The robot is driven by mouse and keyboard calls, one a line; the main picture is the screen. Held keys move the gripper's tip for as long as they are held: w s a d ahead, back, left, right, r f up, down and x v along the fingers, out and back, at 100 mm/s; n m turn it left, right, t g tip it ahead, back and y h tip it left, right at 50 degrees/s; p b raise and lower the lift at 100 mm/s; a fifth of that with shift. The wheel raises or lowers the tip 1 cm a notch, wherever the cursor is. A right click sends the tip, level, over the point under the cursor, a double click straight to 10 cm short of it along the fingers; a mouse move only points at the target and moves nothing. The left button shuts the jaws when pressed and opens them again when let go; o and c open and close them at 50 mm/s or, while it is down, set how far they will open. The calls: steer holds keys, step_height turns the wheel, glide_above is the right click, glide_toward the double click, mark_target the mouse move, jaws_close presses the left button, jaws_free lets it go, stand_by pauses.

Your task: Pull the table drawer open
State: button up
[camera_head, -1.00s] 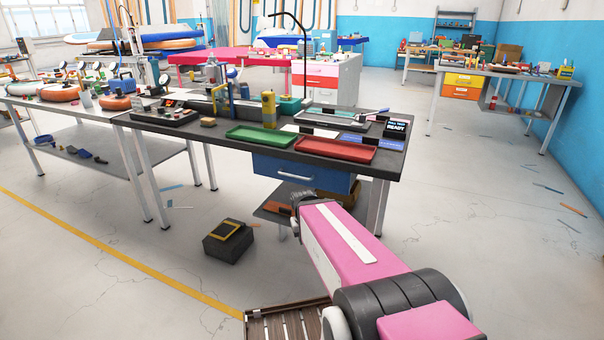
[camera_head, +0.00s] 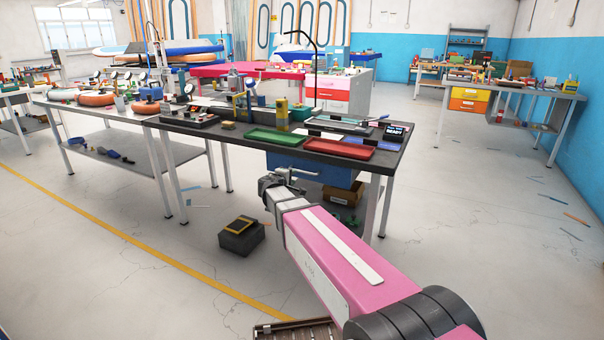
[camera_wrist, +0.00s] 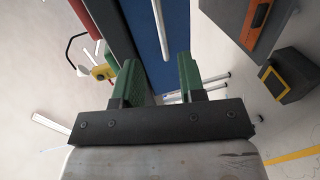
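The blue drawer (camera_head: 330,174) hangs under the right end of the dark-topped table (camera_head: 225,139). My arm partly covers its front in the head view. In the wrist view the blue drawer front (camera_wrist: 177,22) carries a long silver bar handle (camera_wrist: 160,28). The drawer appears shut. My gripper (camera_wrist: 156,78) is open and empty, its two green fingers spread apart. The handle appears in the gap between the fingers, ahead of their tips; I cannot tell how far. In the head view my gripper (camera_head: 287,175) is in front of the drawer's left part.
A green tray (camera_head: 274,137) and a red tray (camera_head: 339,149) lie on the tabletop. A lower shelf with a cardboard box (camera_head: 343,195) is under the drawer. A dark box (camera_head: 241,238) sits on the floor left of my arm. The floor at front left is clear.

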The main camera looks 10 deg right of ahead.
steer(key=x, duration=1)
steer(key=shift+w+d, duration=0.15)
steer(key=shift+w, duration=0.05)
jaws_close()
